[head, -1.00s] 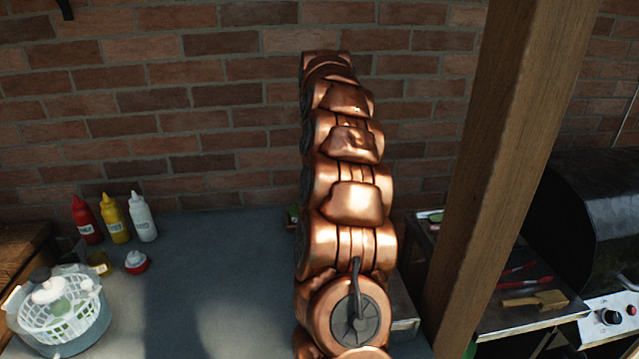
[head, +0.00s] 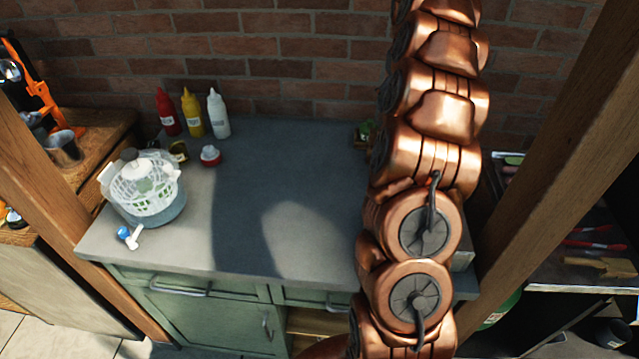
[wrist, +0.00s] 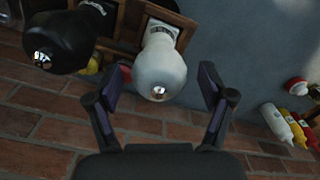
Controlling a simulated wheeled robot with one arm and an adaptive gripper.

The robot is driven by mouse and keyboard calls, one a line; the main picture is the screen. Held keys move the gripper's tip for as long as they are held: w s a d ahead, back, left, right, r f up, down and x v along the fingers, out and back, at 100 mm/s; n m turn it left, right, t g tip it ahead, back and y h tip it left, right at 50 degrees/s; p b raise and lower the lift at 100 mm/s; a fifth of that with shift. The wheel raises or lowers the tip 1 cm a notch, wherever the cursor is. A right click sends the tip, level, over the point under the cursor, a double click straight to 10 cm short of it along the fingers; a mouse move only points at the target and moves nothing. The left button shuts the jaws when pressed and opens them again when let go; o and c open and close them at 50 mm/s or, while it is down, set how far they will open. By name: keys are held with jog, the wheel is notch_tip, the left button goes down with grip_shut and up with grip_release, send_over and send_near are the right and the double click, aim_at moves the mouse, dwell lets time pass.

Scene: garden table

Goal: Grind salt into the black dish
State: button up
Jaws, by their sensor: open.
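A white mill (wrist: 160,62), which looks like the salt grinder, shows in the wrist view with its rounded, metal-tipped end towards the camera. My gripper (wrist: 162,90) is open, with one finger on each side of the picture of this mill. Whether the fingers reach around it or stop short, I cannot tell. A similar black mill (wrist: 62,42) is to its left, outside the fingers. In the head view my arm hides the gripper and both mills. I see no black dish in either view.
On the grey counter (head: 240,200) are a salad spinner (head: 150,205), a red-and-white item (head: 210,156) and red, yellow and white squeeze bottles (head: 218,115). The counter's middle is clear. A wooden post (head: 560,150) rises at right.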

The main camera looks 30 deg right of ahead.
jog(key=m+p, duration=0.2)
jog(key=m, duration=0.2)
jog(key=shift+r+m, duration=0.15)
jog(key=shift+m, duration=0.25)
jog(key=m+p, duration=0.3)
jog(key=m, duration=0.1)
jog(key=shift+w+r+b, duration=0.1)
jog(key=shift+r+b, duration=0.4)
jog(key=shift+r, duration=0.05)
jog(key=shift+r+b, duration=0.85)
jog(key=shift+r, duration=1.7)
jog(key=shift+a+r, duration=0.1)
jog(key=shift+r, duration=0.5)
jog(key=shift+a+f+b, duration=0.1)
jog(key=shift+a+b, duration=0.3)
jog(key=shift+a, duration=0.55)
jog(key=s+a+f+n+b, duration=0.1)
jog(key=a+n, duration=0.1)
jog(key=a, duration=0.5)
jog(key=s+a+f+n+b, duration=0.2)
jog(key=a, duration=0.6)
jog(key=s+a+f+n+b, duration=0.1)
jog(key=s+a+f+n, duration=0.1)
jog(key=s+a, duration=0.3)
jog(key=s+a+f+n+g+b, duration=0.1)
jog(key=s+a+f+n, duration=0.1)
jog(key=s+a+f, duration=0.3)
jog(key=shift+a+b, duration=0.4)
jog(key=shift+a, duration=1.1)
